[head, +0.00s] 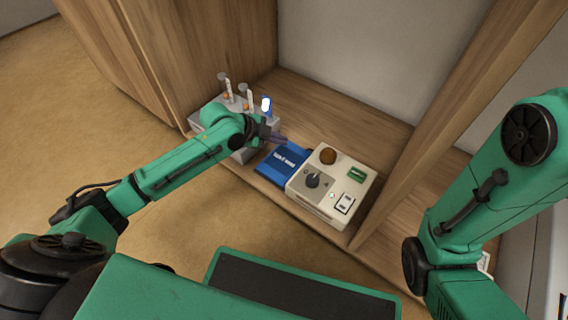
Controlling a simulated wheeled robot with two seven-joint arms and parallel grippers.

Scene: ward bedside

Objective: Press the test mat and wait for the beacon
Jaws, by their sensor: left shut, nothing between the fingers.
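The blue test mat (279,166) lies flat on the wooden shelf, with white lettering on it. My left gripper (284,139) is shut and empty, with its fingertips over or at the mat's far edge; I cannot tell whether they touch it. A cream control box (322,208) stands directly right of the mat. On it are an amber-brown dome (328,156), which looks like the beacon and appears unlit, a dark knob, a green part and a white switch. My right gripper is not in view; only its arm shows at the right.
A grey rack (199,119) with several upright tubes, one blue-topped, stands left of the mat, partly hidden behind my left arm. A wooden upright (457,95) rises right of the box. Bare shelf (345,110) lies behind the mat and box.

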